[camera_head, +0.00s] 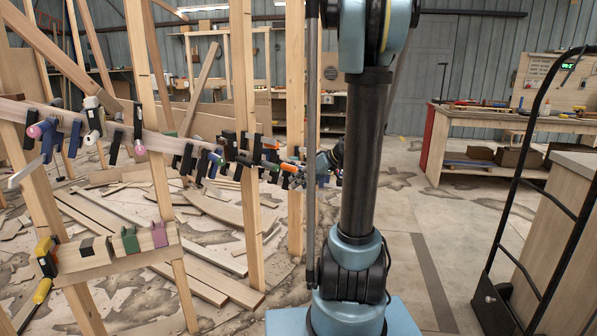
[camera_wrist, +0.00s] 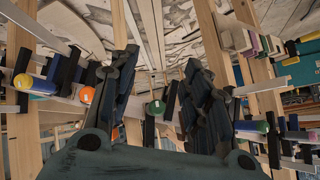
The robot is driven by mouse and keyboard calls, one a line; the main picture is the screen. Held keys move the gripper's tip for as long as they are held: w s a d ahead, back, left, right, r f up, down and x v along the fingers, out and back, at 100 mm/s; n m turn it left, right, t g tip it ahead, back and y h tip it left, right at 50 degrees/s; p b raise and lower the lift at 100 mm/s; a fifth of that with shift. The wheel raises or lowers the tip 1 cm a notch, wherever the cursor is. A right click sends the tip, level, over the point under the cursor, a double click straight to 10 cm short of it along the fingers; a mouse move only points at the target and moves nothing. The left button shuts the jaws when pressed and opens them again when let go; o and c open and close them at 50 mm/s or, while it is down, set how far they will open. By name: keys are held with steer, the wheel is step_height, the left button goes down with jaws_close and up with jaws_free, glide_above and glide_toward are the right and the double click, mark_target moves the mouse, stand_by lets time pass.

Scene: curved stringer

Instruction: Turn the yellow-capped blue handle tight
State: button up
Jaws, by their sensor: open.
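In the wrist view a blue handle with a yellow-orange end cap (camera_wrist: 36,84) lies at the far left, on a clamp along the wooden stringer. My gripper (camera_wrist: 160,62) shows there with its two dark fingers spread apart and nothing between the tips. The blue handle is left of the left finger, clear of it. An orange round cap (camera_wrist: 88,94) is nearer that finger, and a green round cap (camera_wrist: 157,107) shows between the fingers, farther off. In the head view my wrist end is small and partly behind my arm, beside the clamp row; I cannot pick out the blue handle there.
Several clamps line the curved stringer (camera_head: 165,143), held by upright wooden posts (camera_head: 243,120). A small clamp rack (camera_head: 110,251) is at lower left. Loose boards (camera_head: 205,275) cover the floor. A workbench (camera_head: 500,125) and a black cart frame (camera_head: 520,190) stand right; the floor between is fairly open.

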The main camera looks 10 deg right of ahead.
steer(key=w+d+f+n+t+y, duration=0.1)
steer(key=w+d+t, duration=0.15)
steer(key=w, duration=0.35)
steer(key=w+d+n+t+y, duration=0.1)
steer(key=w+d+y, duration=0.1)
steer(key=w+d, duration=0.25)
steer(key=n+t+y, duration=0.2)
steer(key=n+t, duration=0.1)
glide_toward(299, 167)
steer(key=x, duration=0.7)
steer(key=w+x, duration=0.1)
steer(key=x, duration=0.3)
steer(key=shift+s+d+f, duration=0.1)
steer(key=shift+d+f, duration=0.25)
steer(key=shift+d, duration=0.1)
steer(key=shift+c, duration=0.3)
jaws_close()
